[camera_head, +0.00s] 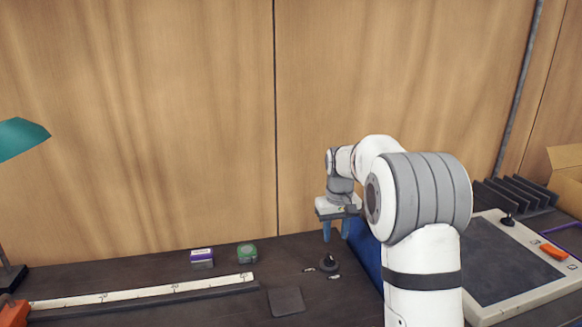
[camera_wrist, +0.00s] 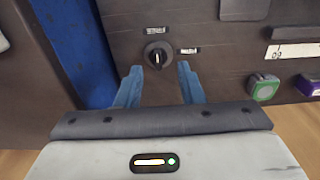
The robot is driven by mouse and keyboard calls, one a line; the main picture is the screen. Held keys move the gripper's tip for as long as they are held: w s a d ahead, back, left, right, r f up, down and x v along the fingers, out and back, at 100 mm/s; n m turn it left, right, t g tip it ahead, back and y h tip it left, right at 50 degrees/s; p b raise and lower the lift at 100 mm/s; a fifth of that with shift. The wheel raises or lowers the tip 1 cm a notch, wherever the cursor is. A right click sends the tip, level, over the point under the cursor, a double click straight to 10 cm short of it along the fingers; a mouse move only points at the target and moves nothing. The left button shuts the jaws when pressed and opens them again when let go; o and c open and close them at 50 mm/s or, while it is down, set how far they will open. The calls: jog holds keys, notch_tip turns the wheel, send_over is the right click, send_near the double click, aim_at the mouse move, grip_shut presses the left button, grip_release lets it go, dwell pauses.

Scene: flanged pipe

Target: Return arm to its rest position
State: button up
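My gripper (camera_head: 336,236) hangs pointing down over the dark bench, with my white and grey arm reaching out from the right. Its two blue fingers are apart with nothing between them; the wrist view also shows the open fingertips (camera_wrist: 159,68). A black rotary knob (camera_head: 329,263) with small labels beside it sits on the bench just below the fingers. In the wrist view the knob (camera_wrist: 157,54) lies just beyond the fingertips, apart from them as seen in the head view.
A blue panel (camera_head: 366,247) stands close right of my gripper, partly hidden by my arm. A purple box (camera_head: 202,258), green tape measure (camera_head: 247,253), long ruler (camera_head: 140,293) and dark square pad (camera_head: 286,301) lie left. A framed tray (camera_head: 530,287) is at right. The wooden wall is behind.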

jog(key=s+r+m+t, duration=0.1)
jog(key=s+r, duration=0.2)
jog(key=s, duration=0.5)
jog(key=s+r, duration=0.3)
jog(key=s, duration=0.5)
jog(key=s+f, duration=0.1)
jog(key=s, duration=0.7)
jog(key=s+f+m+t, duration=0.1)
jog(key=s+f, duration=0.1)
jog(key=s, duration=0.7)
jog(key=shift+s+a+f, duration=0.25)
jog(key=shift+s, duration=0.05)
jog(key=shift+s, duration=0.1)
